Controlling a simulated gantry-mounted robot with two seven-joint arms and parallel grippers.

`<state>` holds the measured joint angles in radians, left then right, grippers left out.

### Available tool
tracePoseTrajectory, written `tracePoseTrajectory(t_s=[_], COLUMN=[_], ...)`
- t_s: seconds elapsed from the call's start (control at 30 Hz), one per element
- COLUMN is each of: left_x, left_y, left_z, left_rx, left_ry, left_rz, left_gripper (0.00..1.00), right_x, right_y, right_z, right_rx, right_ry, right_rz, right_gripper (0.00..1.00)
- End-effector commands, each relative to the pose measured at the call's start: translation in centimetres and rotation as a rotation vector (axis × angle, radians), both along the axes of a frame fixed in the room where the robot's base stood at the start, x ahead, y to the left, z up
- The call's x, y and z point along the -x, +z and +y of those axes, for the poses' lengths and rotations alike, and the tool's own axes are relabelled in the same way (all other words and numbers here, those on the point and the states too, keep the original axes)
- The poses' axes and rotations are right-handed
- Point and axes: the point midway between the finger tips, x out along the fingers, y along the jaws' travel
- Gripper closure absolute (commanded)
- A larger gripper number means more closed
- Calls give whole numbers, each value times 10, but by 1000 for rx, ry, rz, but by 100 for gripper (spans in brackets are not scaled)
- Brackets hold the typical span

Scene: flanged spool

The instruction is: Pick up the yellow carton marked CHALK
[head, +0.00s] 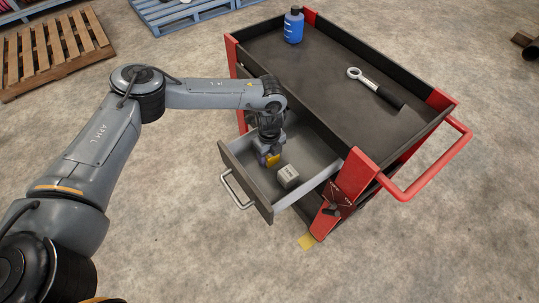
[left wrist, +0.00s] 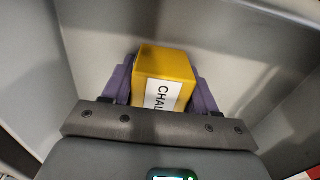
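The yellow carton (left wrist: 165,65) with a white label reading "CHAL", the rest hidden, is between the two purple fingers of my left gripper (left wrist: 162,88) in the left wrist view. The fingers lie against its two opposite sides, shut on it. In the head view the carton (head: 273,159) shows small and partly covered below my left gripper (head: 269,158), inside the open drawer (head: 245,172). I cannot tell whether its underside touches the drawer floor. My right gripper is not in view.
A grey box (head: 288,176) sits in the drawer close to the carton. The drawer walls surround the gripper. The red and black cart (head: 320,75) carries a blue bottle (head: 293,26) and a wrench (head: 375,86) on top. Pallets (head: 50,52) lie at the back left.

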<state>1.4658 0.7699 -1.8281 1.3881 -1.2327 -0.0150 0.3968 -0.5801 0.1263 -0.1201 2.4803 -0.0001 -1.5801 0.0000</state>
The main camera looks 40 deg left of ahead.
Motion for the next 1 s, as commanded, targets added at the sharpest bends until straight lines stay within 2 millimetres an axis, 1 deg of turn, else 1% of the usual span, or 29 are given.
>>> tracePoseTrajectory(t_s=[0.03,0.23,0.53,0.67,0.77,0.83,0.93,1.0], left_x=[0,0,0,0,-1,-1,-1,3], left_y=[0,0,2,8,17,27,47,53], left_z=[0,0,0,0,0,0,0,-17], left_rx=[0,0,0,0,0,2,1,3], left_ry=[0,0,0,0,0,0,0,-7], left_rz=[0,0,-1,-1,-2,-3,-5,-1], left_gripper=[54,84,85,85,85,85,85,85], right_x=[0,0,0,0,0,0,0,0], right_y=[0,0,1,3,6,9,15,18], right_z=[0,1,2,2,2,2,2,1], right_rx=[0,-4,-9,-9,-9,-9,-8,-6], right_ry=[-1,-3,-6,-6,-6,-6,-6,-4], right_rz=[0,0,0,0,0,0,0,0], right_gripper=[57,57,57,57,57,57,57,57])
